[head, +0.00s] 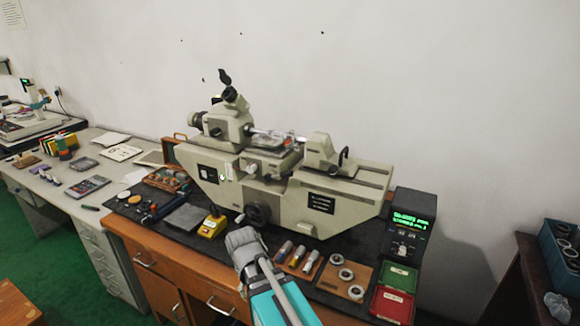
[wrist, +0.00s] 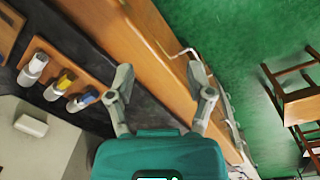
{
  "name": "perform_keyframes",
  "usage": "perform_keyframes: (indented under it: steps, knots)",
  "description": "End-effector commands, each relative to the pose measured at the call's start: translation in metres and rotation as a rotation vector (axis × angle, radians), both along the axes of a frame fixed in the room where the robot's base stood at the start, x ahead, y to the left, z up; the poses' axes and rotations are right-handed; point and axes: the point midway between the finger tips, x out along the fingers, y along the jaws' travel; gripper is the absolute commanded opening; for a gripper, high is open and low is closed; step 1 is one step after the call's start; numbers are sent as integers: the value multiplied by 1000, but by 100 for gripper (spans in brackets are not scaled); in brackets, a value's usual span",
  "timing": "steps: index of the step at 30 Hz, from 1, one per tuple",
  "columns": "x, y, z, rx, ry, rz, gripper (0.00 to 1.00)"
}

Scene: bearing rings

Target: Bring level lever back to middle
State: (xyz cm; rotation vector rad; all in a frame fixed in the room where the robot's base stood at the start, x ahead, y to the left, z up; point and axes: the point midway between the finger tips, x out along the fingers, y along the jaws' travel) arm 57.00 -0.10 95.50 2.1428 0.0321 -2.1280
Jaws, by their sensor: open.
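The grey-green measuring machine (head: 290,195) stands on the dark mat of the wooden bench. My gripper (head: 240,240) is in front of the machine, near the bench's front edge and right of a yellow block (head: 212,226). In the wrist view my gripper (wrist: 160,72) has its two fingers spread, with nothing between them. No lever is recognisable there.
A wooden holder with several capped cylinders (head: 299,258), a board of rings (head: 345,280), green and red boxes (head: 395,292) and a lit display unit (head: 408,228) stand to the right. The wooden bench edge (wrist: 165,50) borders open green floor (wrist: 240,40) with stools (wrist: 297,103).

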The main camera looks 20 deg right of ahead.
Motion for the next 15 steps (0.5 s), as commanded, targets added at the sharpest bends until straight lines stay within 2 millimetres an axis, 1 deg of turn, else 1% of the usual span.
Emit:
perform_keyframes:
  steps: [1, 15]
  knots:
    - [11, -4, 20, -14, -1, 17, 68]
    - [82, -47, 118, -173, 16, 228, 68]
